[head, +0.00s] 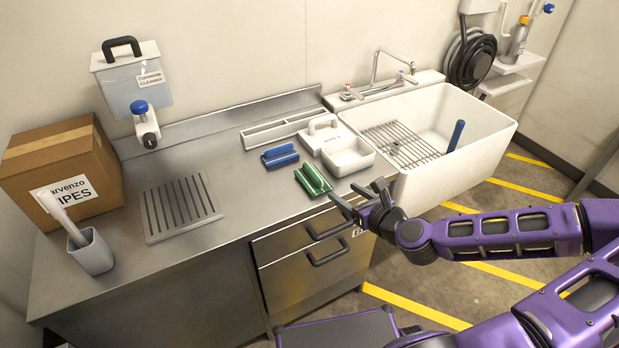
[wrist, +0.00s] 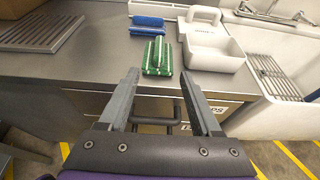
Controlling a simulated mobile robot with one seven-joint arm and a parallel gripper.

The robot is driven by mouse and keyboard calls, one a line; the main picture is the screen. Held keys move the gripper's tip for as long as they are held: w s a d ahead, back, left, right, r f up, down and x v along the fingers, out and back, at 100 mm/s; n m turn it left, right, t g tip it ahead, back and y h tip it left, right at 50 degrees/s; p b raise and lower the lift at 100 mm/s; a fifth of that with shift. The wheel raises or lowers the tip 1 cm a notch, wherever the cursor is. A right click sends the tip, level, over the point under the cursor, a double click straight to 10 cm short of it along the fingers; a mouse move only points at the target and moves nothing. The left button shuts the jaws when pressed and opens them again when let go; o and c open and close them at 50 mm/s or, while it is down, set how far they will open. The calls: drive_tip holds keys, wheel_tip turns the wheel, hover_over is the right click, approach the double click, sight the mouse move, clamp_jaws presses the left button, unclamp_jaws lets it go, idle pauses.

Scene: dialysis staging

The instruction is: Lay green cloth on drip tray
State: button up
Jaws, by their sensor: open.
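The green cloth (head: 313,179) is a rolled or folded bundle with pale stripes. It lies on the steel counter near its front edge, left of a white caddy. It also shows in the wrist view (wrist: 157,57), just beyond my fingers. The drip tray (head: 182,207) is a flat grey slotted plate on the left part of the counter, with nothing on it. Part of it shows at the upper left of the wrist view (wrist: 40,30). My gripper (head: 352,203) is open and empty, in front of the counter edge, short of the green cloth and to its right.
A blue cloth (head: 279,156) lies behind the green one. A white caddy (head: 347,156) stands to the right, beside the sink (head: 470,165) with its wire rack. A cardboard box (head: 65,170) and a grey cup (head: 91,252) stand at left. The counter between cloth and tray is clear.

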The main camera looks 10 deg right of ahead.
sight(316, 174)
drive_tip(key=b+x, duration=0.8)
drive_tip(key=x, duration=0.9)
drive_tip(key=shift+w+a+f, duration=0.1)
drive_tip(key=shift+f, duration=0.1)
clamp_jaws()
